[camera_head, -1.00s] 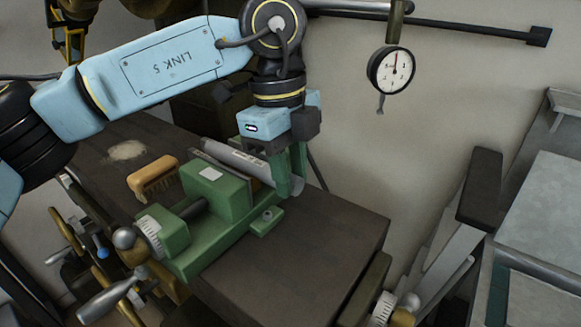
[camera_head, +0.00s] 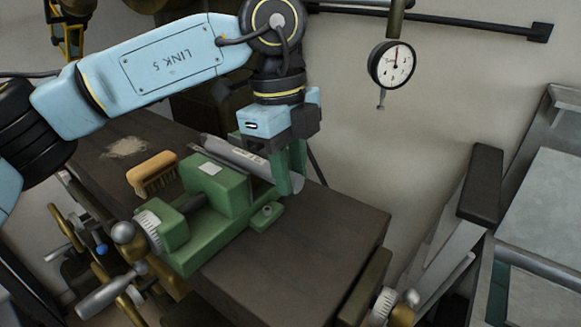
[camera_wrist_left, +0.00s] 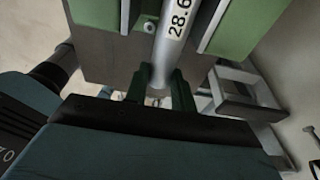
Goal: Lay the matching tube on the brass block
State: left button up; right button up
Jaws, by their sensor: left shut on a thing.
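The tube slopes down to the right along the vise's back side. In the left wrist view the tube (camera_wrist_left: 176,38) carries the print "28.6", with more cut off at the edge, and runs up between the green vise parts (camera_wrist_left: 232,28) from the fingers (camera_wrist_left: 157,88). I cannot tell if the tube touches the vise. I cannot make out a brass block. My right gripper is not in view.
A wooden brush (camera_head: 153,172) lies left of the vise on the dark bench top (camera_head: 300,255). The bench's right part is clear. A dial gauge (camera_head: 391,65) hangs at the upper right. A grey surface (camera_head: 550,210) stands far right.

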pick_arm(q)
jog(key=shift+w+d, duration=0.25)
dwell(0.3)
jog(key=o, duration=1.1)
jog(key=shift+w+f, duration=0.1)
jog(key=shift+c, duration=0.2)
jog(key=shift+r+p, duration=2.9)
jog(key=shift+r, duration=1.7)
